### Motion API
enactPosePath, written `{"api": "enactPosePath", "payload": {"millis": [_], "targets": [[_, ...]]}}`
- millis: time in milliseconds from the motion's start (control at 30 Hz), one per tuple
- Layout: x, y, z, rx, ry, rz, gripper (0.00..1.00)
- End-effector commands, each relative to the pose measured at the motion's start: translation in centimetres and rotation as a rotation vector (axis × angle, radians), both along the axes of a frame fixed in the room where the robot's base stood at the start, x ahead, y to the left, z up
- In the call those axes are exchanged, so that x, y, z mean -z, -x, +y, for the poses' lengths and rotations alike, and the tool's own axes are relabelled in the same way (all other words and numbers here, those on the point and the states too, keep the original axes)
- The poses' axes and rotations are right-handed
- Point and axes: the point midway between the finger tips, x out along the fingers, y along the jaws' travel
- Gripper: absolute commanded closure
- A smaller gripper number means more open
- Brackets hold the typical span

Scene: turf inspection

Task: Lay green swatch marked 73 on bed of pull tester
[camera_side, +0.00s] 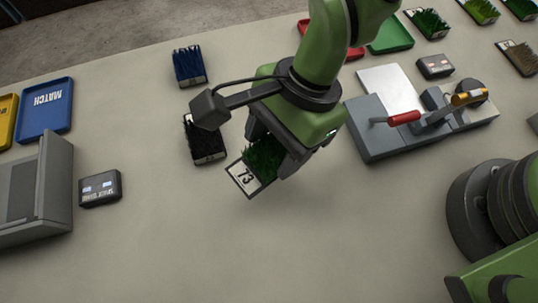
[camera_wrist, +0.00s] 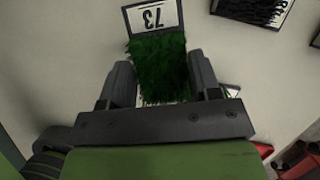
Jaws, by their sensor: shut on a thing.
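The green swatch marked 73 (camera_side: 262,160) is a tuft of green turf with a white number label at one end. My gripper (camera_side: 268,155) is shut on it and holds it over the table, left of the pull tester. In the wrist view the swatch (camera_wrist: 160,68) sits between the two fingers of my gripper (camera_wrist: 163,80), with its label outward. The pull tester (camera_side: 372,143) is a grey machine with a pale flat bed (camera_side: 392,90), a red-handled lever and an orange-yellow part. The bed looks bare.
A black swatch (camera_side: 204,140) lies just left of my gripper, and a blue swatch (camera_side: 188,66) behind it. A blue tray marked MATCH (camera_side: 44,110), a grey machine (camera_side: 50,190) and a small display box (camera_side: 100,188) stand at the left. A green tray (camera_side: 390,36) is behind the tester.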

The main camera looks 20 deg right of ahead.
Motion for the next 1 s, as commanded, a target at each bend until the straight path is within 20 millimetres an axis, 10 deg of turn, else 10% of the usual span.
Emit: {"api": "enactPosePath", "payload": {"millis": [400, 833, 867, 1000], "targets": [[5.4, 0.0, -0.1, 0.001, 0.001, 0.001, 0.65], [6.0, 0.0, 0.0, -0.001, 0.000, -0.001, 0.65], [6.0, 0.0, 0.0, -0.001, -0.001, -0.002, 0.36], [5.9, 0.0, 0.0, -0.001, -0.001, -0.002, 0.17]]}}
